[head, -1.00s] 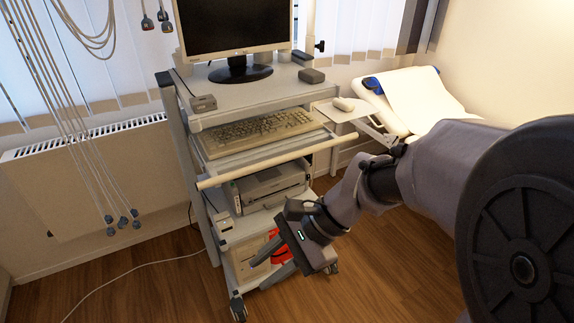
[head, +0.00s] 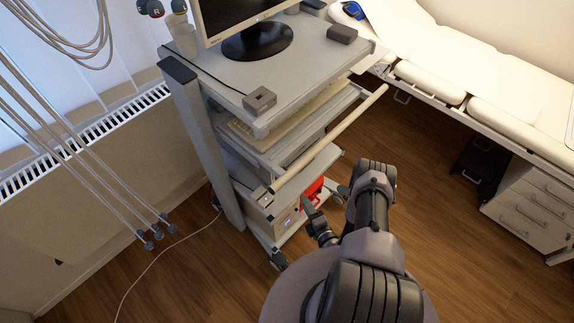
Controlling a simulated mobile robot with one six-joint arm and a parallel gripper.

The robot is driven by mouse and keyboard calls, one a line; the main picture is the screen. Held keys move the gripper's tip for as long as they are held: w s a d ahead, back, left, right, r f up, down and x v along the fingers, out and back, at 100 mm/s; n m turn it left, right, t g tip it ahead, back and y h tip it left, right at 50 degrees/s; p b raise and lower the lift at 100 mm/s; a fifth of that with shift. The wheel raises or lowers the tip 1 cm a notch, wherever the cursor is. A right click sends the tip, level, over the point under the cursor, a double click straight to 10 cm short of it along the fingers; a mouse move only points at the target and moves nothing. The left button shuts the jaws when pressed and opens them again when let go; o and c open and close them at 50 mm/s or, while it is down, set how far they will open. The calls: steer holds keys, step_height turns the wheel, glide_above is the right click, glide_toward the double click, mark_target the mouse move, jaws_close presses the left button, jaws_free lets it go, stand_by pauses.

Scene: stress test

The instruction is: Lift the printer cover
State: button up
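The printer is largely hidden in the head view, under the cart's upper shelves. A grey surface (head: 302,150) behind the front bar may be part of it, but I cannot make out its cover. My gripper (head: 312,208) is low, in front of the cart's lower shelves and close to a red object (head: 314,191). One pale finger shows; the rest is dark and partly covered by my arm. I cannot tell whether it touches anything or how far the fingers are apart.
The cart (head: 310,72) carries a monitor (head: 240,18) and a small grey box (head: 260,100). A pale bar (head: 335,135) crosses its front. Cables (head: 90,150) hang at left by a radiator (head: 80,150). A bed (head: 470,60) and drawers (head: 530,205) stand right.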

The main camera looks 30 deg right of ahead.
steer(key=a+b+x, duration=0.1)
steer(key=b+x, duration=0.6)
steer(key=x, duration=0.8)
steer(key=shift+w+b, duration=0.15)
steer(key=shift+b, duration=0.25)
jaws_close()
